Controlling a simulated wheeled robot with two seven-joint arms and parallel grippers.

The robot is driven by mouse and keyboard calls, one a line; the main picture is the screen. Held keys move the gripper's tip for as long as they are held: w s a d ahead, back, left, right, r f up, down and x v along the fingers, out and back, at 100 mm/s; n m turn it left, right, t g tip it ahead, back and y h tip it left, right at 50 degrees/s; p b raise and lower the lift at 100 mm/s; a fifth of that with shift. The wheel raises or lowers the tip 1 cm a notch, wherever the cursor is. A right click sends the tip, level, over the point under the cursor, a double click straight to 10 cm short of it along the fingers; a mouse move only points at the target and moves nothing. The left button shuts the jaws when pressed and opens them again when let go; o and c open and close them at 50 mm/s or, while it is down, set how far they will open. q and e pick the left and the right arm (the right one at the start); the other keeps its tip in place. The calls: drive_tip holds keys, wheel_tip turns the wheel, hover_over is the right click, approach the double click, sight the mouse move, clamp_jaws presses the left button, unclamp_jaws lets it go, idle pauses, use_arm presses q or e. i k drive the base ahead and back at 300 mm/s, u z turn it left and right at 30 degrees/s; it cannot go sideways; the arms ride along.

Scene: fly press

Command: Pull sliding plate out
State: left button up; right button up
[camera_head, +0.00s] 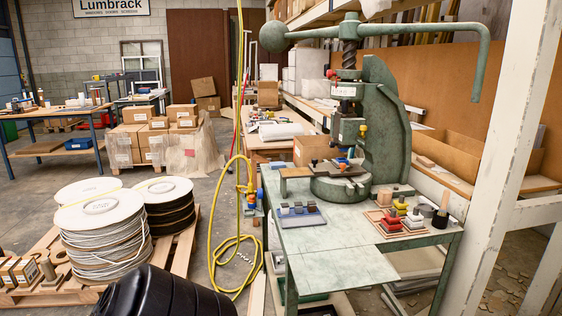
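The green fly press (385,125) stands on a green metal table (330,240), with a round ball weight (273,37) at the left end of its top arm and a handle hanging down at the right. At the press's round base, a flat plate assembly (340,168) lies under the ram and extends left to a brown-topped end (296,172). This looks like the sliding plate; how far it is slid cannot be told. Small coloured parts sit by it under the ram. Neither of my grippers is in view.
A blue-grey tray (300,217) with small blocks lies left on the table. Red, yellow and white pieces (395,220) and a black cup stand at the right. A white post (500,150) rises close on the right. A yellow hose (235,240) hangs left of the table. The table's front is clear.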

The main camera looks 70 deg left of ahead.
sight(330, 169)
drive_tip(key=k, duration=0.2)
drive_tip(key=u, duration=1.15)
